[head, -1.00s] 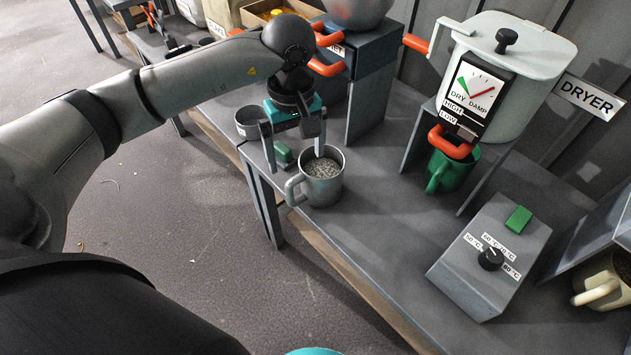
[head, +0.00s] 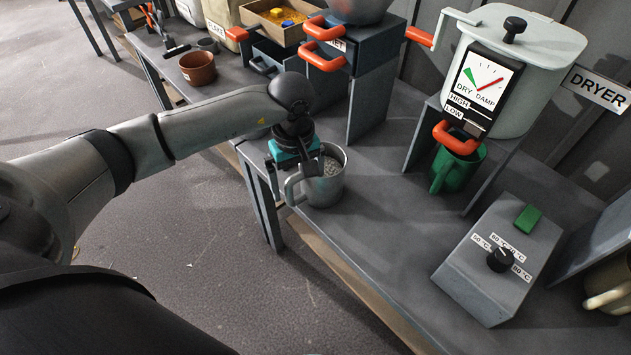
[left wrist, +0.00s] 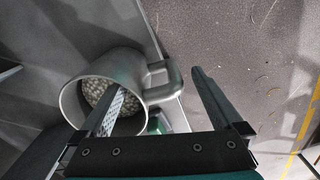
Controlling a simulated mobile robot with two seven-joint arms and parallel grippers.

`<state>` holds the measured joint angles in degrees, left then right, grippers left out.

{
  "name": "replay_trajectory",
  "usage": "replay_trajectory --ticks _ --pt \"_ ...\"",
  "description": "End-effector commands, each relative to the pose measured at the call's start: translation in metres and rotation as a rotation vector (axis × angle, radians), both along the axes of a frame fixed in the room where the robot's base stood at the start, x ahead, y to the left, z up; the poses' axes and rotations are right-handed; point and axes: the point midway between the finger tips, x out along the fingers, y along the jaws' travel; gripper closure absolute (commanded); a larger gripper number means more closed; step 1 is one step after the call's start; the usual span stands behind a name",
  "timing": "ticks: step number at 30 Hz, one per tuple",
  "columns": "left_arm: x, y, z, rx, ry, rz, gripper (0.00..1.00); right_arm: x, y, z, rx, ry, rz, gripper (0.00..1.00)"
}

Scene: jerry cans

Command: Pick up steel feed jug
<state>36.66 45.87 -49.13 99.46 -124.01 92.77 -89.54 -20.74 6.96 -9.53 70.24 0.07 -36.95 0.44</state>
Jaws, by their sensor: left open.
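The steel feed jug (head: 327,188) stands upright on the grey bench near its front edge, with pale pellets inside. Its handle (head: 291,190) points left toward that edge. My left gripper (head: 299,172) is open, just above the jug on its handle side. In the left wrist view, the jug (left wrist: 125,62) shows with its handle (left wrist: 168,80) between the spread fingers of the gripper (left wrist: 157,82). One finger overlaps the jug's mouth and the other is beyond the handle. I cannot tell whether either finger touches the jug. My right gripper is out of view.
The dryer (head: 515,70) stands behind to the right, with a green mug (head: 454,170) under its red handle. A grey control box (head: 497,258) with a dial is at the right. A brown pot (head: 197,69) sits far left. Bench between jug and control box is clear.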

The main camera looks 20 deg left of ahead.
Motion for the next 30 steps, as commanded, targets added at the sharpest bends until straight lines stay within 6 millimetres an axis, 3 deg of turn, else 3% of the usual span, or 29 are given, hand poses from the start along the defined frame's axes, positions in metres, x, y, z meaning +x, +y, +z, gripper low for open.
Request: replay_trajectory --ticks 9,21,30 --pt "0.002 0.003 -0.032 -0.002 0.000 0.000 0.00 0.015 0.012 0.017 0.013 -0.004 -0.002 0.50" --pt "0.002 0.003 -0.037 -0.001 -0.001 0.001 0.00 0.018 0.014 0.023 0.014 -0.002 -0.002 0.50" --pt "0.002 0.003 -0.037 -0.001 -0.001 0.001 0.34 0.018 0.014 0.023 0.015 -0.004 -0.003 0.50"
